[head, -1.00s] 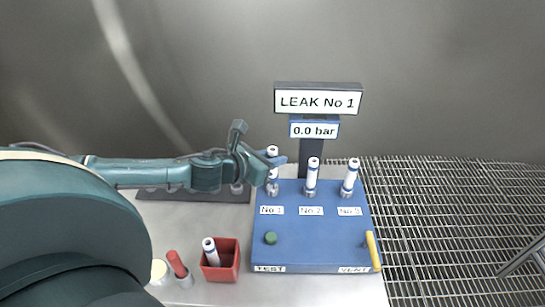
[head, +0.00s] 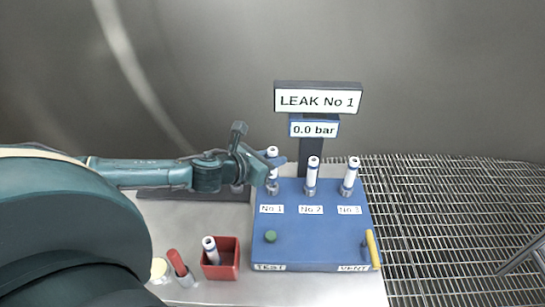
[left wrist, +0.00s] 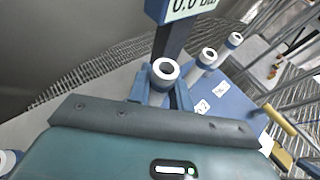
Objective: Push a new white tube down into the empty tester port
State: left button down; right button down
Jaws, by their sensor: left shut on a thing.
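The blue tester (head: 310,238) stands on the bench with its ports in a row, marked No 1, No 2 and No 3. My left gripper (head: 277,160) is at port No 1, shut on a white tube (head: 272,152). The tube is upright, and its open top also shows between the fingers in the left wrist view (left wrist: 165,69). Its lower end is at the port, but the gripper partly hides how deep it sits. White tubes stand upright in port No 2 (head: 312,174) and port No 3 (head: 351,175). My right gripper is not in view.
A red box (head: 222,262) holding a white tube stands left of the tester, beside a red-topped item (head: 177,263). A dark rack (head: 180,195) lies behind. The sign (head: 318,100) reads LEAK No 1; the display (head: 314,130) reads 0.0 bar. A yellow lever (head: 373,250) is at front right.

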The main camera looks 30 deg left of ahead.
pick_arm(q)
jog(key=shift+f, duration=0.3)
jog(key=shift+f+b, duration=0.3)
jog(key=shift+f, duration=0.15)
jog(key=shift+f+b, duration=0.3)
jog(key=shift+f, duration=0.1)
jog(key=shift+f, duration=0.3)
jog(key=c, duration=1.2)
grip_release()
jog(key=shift+s, duration=0.1)
